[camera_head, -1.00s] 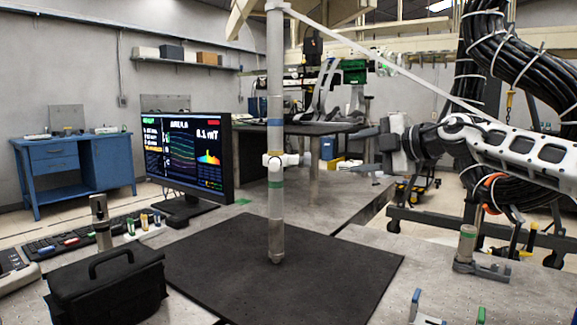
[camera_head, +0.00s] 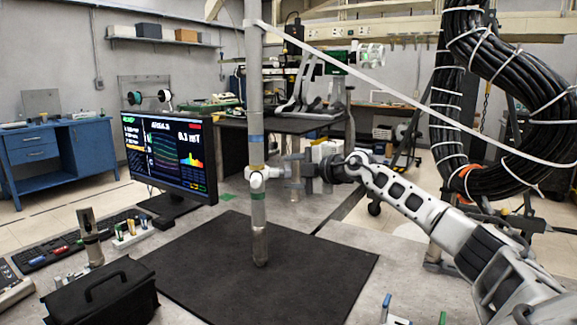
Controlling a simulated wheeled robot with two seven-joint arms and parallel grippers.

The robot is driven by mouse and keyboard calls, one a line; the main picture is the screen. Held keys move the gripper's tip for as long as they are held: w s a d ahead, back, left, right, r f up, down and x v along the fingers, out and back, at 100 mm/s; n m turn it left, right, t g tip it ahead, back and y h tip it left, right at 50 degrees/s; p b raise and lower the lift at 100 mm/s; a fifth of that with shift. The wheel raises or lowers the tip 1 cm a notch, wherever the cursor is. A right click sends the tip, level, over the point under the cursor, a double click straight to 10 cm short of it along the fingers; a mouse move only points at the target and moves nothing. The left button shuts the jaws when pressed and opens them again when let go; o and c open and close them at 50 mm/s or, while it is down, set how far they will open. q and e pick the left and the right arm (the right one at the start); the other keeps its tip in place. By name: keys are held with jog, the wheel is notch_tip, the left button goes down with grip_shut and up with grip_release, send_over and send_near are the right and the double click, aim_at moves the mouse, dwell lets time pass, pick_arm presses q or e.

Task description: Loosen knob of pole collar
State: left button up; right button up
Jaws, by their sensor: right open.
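The grey pole (camera_head: 256,110) stands upright over the black mat, with blue and green bands on it. The white pole collar (camera_head: 256,180) sits around the pole, and its knob (camera_head: 277,172) sticks out to the right. My right gripper (camera_head: 287,170) comes in from the right at collar height, with its fingertips close to the knob. It is open. I cannot tell whether the fingers touch the knob or stand around it. My left gripper is not in view.
A black mat (camera_head: 300,270) lies under the pole. A monitor (camera_head: 170,150) stands to the left, with a black bag (camera_head: 100,295) in the front left. A white strap (camera_head: 400,95) runs from the pole top to the right. Thick black cables (camera_head: 510,80) hang at the right.

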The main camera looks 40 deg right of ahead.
jog(key=shift+w+a+f, duration=0.1)
jog(key=shift+w+f, duration=0.05)
jog(key=shift+w, duration=0.5)
jog(key=shift+w+f, duration=0.1)
jog(key=shift+w, duration=0.05)
jog(key=c, duration=1)
jog(key=shift+f, duration=0.1)
